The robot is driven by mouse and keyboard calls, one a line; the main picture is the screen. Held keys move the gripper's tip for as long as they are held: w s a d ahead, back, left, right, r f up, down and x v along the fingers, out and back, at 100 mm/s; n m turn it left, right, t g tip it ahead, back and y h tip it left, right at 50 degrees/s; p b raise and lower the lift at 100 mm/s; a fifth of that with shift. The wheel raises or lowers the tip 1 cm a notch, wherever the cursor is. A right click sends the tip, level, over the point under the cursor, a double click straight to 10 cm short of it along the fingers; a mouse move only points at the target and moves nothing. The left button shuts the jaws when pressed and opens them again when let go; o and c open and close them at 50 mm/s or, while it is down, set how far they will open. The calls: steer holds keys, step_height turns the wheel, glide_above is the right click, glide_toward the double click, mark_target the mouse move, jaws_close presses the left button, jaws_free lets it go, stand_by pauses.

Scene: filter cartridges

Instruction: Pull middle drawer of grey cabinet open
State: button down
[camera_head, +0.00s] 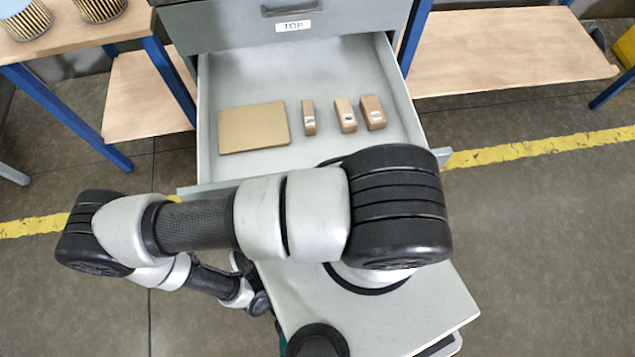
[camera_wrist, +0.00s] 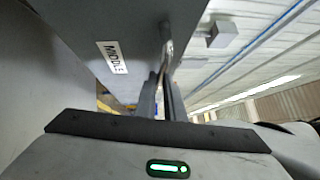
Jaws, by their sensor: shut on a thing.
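The grey cabinet (camera_head: 215,28) stands at the top of the head view, its top drawer shut and labelled TOP. Below it, the middle drawer (camera_head: 205,150) stands well out, its inside exposed. My arm crosses in front of its front edge and hides its front panel there. In the wrist view the drawer front (camera_wrist: 135,25), labelled MIDDLE, is close and tilted in the picture. My gripper (camera_wrist: 163,78) is shut on the drawer's metal handle (camera_wrist: 167,45). In the head view the gripper and this handle are hidden behind my arm.
A flat brown piece (camera_head: 253,127) and three small brown boxes (camera_head: 345,114) lie in the drawer. A wooden bench (camera_head: 75,35) with filter cartridges (camera_head: 28,20) stands left, a low wooden shelf (camera_head: 500,52) right. The floor (camera_head: 545,230) at right is clear.

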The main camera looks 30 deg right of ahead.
steer(key=shift+s+a, duration=0.15)
steer(key=shift+s, duration=0.15)
steer(key=c, duration=1.8)
jaws_free()
steer(key=shift+c, duration=0.2)
steer(key=v, duration=1.7)
steer(key=shift+s, duration=0.15)
steer(key=shift+a, duration=0.1)
